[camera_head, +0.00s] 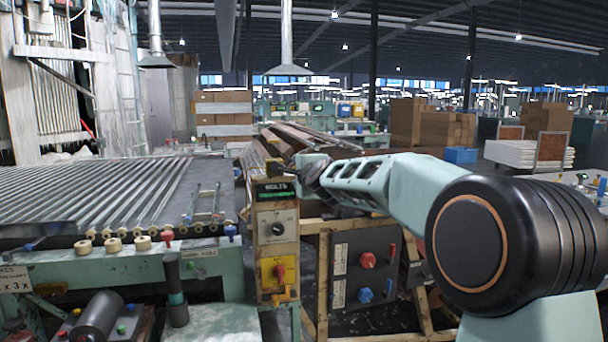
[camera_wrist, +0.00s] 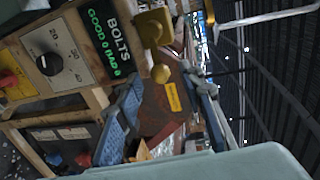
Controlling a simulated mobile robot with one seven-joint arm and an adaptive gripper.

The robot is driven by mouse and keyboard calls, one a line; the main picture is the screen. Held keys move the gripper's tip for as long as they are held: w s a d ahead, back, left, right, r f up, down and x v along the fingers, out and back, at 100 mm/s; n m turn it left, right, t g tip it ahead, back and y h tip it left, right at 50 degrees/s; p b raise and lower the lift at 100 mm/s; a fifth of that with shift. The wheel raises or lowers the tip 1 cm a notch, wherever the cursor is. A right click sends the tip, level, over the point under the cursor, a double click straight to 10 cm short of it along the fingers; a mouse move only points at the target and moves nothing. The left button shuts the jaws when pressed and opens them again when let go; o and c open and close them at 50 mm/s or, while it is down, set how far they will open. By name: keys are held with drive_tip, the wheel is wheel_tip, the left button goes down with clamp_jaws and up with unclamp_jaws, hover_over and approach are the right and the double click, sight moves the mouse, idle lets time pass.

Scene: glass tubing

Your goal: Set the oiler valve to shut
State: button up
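A brass-coloured fitting (camera_wrist: 152,28) with a round ball end (camera_wrist: 160,73) shows in the wrist view, beside the display end of the control post; it looks like the oiler valve, but no label on it can be read. My gripper (camera_head: 310,172) is at the far end of my arm in the head view, close to the top of the post and just right of it. I see no contact with the fitting. Its open or shut state is hidden.
The control post (camera_head: 264,222) carries a BOLTS display (camera_head: 274,191), a dial (camera_head: 278,229) and a yellow panel with a red knob (camera_head: 279,272). A dark box with a red knob (camera_head: 368,260) and a blue knob (camera_head: 365,295) stands right. A roller bed (camera_head: 100,195) fills the left.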

drive_tip(key=v, duration=0.8)
drive_tip(key=shift+s, duration=0.3)
